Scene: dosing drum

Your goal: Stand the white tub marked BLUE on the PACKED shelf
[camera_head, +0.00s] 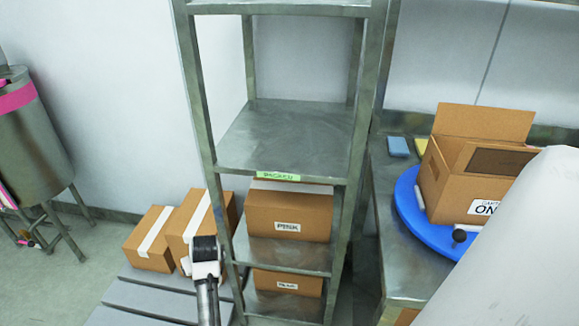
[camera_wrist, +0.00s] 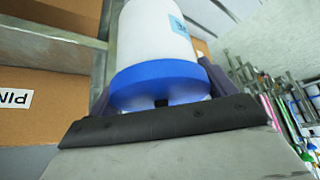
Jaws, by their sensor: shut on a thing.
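In the wrist view a white tub (camera_wrist: 150,35) with a blue lid (camera_wrist: 157,80) sits between the fingers of my gripper (camera_wrist: 160,92), which is shut on it. The picture seems turned over, as the PINK lettering reads upside down, so the lid appears to face up. A small pale blue label (camera_wrist: 178,25) on the tub's side is too small to read for sure. In the head view the PACKED shelf (camera_head: 285,140), with a green label (camera_head: 278,176) on its front edge, is bare. Tub and gripper are not visible there.
Below the PACKED shelf stand a carton marked PINK (camera_head: 288,213) and a smaller carton (camera_head: 287,283). Shelf posts bound the opening. Cartons (camera_head: 153,240) stand at left by a black-topped pole (camera_head: 205,255). At right, a blue turntable (camera_head: 410,207) carries an open carton (camera_head: 440,180).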

